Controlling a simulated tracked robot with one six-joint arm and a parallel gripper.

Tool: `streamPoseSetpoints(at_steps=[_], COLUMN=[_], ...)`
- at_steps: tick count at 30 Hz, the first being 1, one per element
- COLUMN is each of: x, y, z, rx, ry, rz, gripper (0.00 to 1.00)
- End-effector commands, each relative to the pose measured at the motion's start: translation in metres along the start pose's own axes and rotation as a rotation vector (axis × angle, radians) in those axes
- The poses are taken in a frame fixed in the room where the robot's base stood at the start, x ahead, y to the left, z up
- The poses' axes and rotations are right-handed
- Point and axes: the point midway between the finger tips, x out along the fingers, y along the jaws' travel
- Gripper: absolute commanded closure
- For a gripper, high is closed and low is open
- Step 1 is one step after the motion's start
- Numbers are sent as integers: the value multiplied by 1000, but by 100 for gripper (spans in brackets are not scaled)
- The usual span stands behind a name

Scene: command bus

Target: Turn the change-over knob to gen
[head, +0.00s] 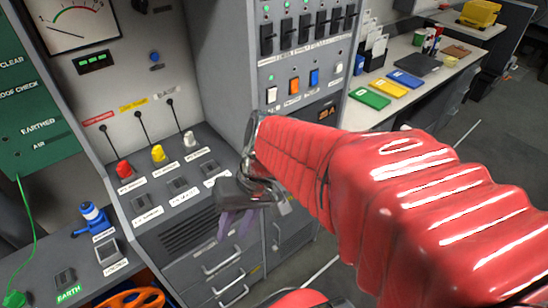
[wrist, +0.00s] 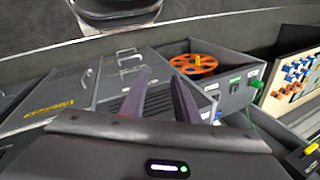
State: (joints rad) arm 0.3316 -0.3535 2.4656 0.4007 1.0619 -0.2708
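I cannot pick out the change-over knob for certain or read a "gen" mark. A dark round part (head: 138,5) shows at the top edge of the head view, on the grey panel with the dial meter; it is cut off and could be a knob. My gripper (head: 234,232) hangs below the end of my red-sleeved arm, in front of the sloping console. Its two purple fingers also show in the wrist view (wrist: 161,80), apart with nothing between them. The gripper is away from the panel's controls, and my arm hides part of the right side.
The sloping console (head: 190,215) carries red, yellow and white plugs (head: 157,153). A switch panel (head: 300,60) stands behind my arm. Drawers (head: 225,275) are below. A blue valve-like part (head: 93,215) and an orange reel (head: 130,298) are at left; the reel also shows in the wrist view (wrist: 178,63).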

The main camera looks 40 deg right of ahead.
Motion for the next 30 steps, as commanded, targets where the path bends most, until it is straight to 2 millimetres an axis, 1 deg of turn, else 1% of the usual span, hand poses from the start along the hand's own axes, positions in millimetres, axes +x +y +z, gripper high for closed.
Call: streamPoseSetpoints(at_steps=[3,9,14,19,26,30], x=[12,25,33,38,41,42], y=[7,16,25,39,70,95], z=[-4,-14,-26,-43,-68,-84], rx=[84,211,314,423,571,662], ry=[-56,-111,-126,-111,-40,31], rz=[-86,-250,-390,-545,-755,-877], gripper=[72,72,72,72,72,72])
